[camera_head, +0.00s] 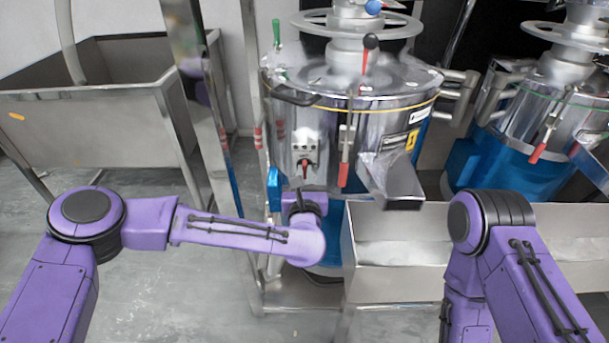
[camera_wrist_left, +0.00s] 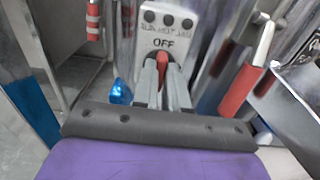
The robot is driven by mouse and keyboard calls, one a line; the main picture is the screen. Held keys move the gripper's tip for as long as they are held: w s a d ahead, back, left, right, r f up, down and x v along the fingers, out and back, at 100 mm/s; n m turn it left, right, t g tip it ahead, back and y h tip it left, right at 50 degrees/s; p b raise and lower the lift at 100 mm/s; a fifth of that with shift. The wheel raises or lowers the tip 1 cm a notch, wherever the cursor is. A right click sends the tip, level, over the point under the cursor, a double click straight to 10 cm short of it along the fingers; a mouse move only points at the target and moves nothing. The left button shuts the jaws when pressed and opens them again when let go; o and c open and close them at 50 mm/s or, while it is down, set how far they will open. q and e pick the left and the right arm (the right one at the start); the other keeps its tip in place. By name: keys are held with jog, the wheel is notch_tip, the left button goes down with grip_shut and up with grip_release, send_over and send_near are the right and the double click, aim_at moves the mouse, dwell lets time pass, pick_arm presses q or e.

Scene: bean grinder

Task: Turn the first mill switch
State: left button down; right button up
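The first mill's switch is a small red lever (camera_head: 304,165) on a pale plate on the front of the first mill (camera_head: 325,110). In the left wrist view the red lever (camera_wrist_left: 162,62) stands nearly upright below the word OFF and three dark round marks. My left gripper (camera_wrist_left: 163,78) has one grey finger on each side of the lever, with almost no gap showing. In the head view my left gripper (camera_head: 301,190) is just below the switch plate, its fingers mostly hidden. My right gripper is out of the picture; only my right arm shows.
A red-handled lever (camera_head: 344,165) hangs close to the right of the switch, beside a metal chute (camera_head: 390,178). A steel bin (camera_head: 400,235) stands below. A second mill (camera_head: 530,120) is at the right, a steel trough (camera_head: 95,100) at the left.

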pick_arm(q)
jog(key=shift+m, duration=0.4)
jog(key=m, duration=0.3)
jog(key=shift+d, duration=0.1)
jog(key=m, duration=0.9)
jog(key=m+p, duration=0.1)
jog(key=m, duration=0.4)
jog(key=shift+d+f, duration=0.15)
jog(key=shift+f, duration=0.1)
dwell(0.4)
jog(key=c, duration=1.2)
grip_release()
jog(key=shift+o, duration=0.2)
